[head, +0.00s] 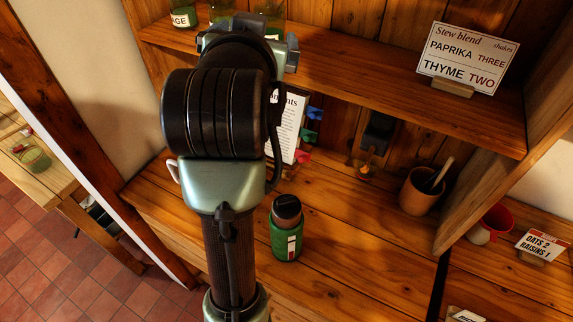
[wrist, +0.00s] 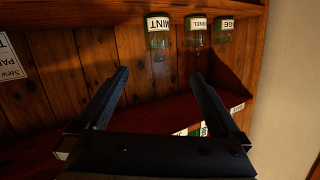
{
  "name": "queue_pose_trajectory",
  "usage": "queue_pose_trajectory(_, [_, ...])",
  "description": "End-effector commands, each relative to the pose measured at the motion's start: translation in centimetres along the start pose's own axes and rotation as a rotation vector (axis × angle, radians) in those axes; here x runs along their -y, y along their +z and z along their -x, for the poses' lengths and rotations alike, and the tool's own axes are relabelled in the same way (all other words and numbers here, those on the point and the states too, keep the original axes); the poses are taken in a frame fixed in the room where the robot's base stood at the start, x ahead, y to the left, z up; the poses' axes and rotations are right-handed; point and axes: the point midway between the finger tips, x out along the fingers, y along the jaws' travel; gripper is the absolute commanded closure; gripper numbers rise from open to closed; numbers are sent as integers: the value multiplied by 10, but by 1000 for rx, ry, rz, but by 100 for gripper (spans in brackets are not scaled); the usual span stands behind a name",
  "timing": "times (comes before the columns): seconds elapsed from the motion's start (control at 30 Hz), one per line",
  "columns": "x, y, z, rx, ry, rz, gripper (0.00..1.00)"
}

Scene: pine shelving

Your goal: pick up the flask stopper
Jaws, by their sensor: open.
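A green flask (head: 286,243) with a pale label stands upright on the lower pine board in the head view, just right of my arm. A dark, brownish stopper (head: 287,206) sits on its top. My gripper (wrist: 160,76) shows in the wrist view with its two dark fingers spread wide and nothing between them. It is up by the upper shelf, above and away from the flask. In the head view my arm hides most of the gripper. I cannot make out the flask or its stopper in the wrist view.
Labelled herb jars (head: 184,14) stand on the upper shelf; they show upside down in the wrist view (wrist: 196,30). A recipe sign (head: 466,58) stands at that shelf's right. Board right of the flask is clear.

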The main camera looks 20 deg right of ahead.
Motion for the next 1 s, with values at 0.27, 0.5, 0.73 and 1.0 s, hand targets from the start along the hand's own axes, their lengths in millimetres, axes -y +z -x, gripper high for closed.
queue_pose_trajectory(0.27, [-98,49,-5,516,565,-599,0])
queue_pose_trajectory(0.5, [-66,122,41,938,846,-869,0])
queue_pose_trajectory(0.73, [-52,146,58,1059,930,-906,0])
queue_pose_trajectory(1.0, [-61,188,48,1056,930,-906,0])
